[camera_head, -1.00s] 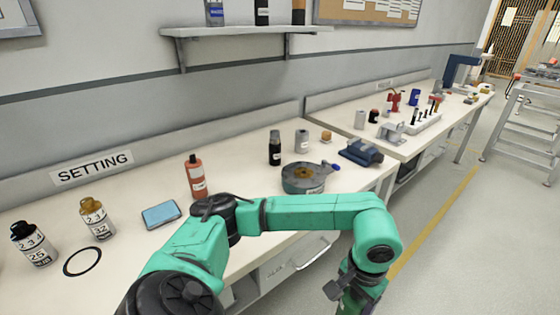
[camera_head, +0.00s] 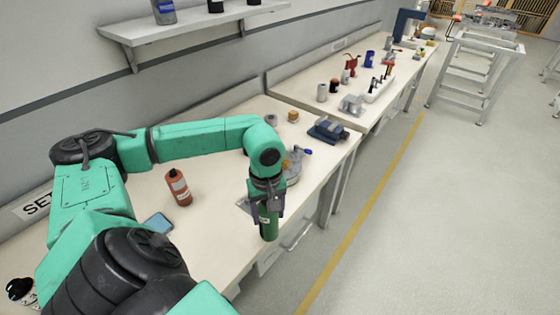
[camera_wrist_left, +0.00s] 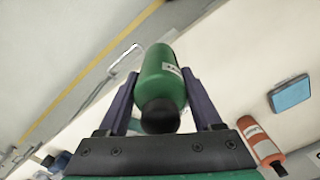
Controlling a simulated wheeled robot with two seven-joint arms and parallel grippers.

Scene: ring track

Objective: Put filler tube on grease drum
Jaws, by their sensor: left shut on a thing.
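My left gripper (camera_head: 267,195) is shut on a green tube (camera_head: 269,224) with a white label. In the left wrist view the tube (camera_wrist_left: 164,75) has a black cap and sits between the gripper (camera_wrist_left: 162,100) fingers. In the head view the tube hangs roughly upright by the bench's front edge; its height above the bench I cannot tell. A low grey round drum (camera_head: 294,166) stands on the bench just behind my gripper and wrist, which hide much of it. The tube and the drum look apart. My right gripper is not in view.
On the bench (camera_head: 218,178) stand a red bottle (camera_head: 178,187), a blue tray-like pad (camera_head: 158,224) and a blue vise (camera_head: 327,131). A second bench with several tools stands beyond. A wall shelf (camera_head: 190,25) hangs above.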

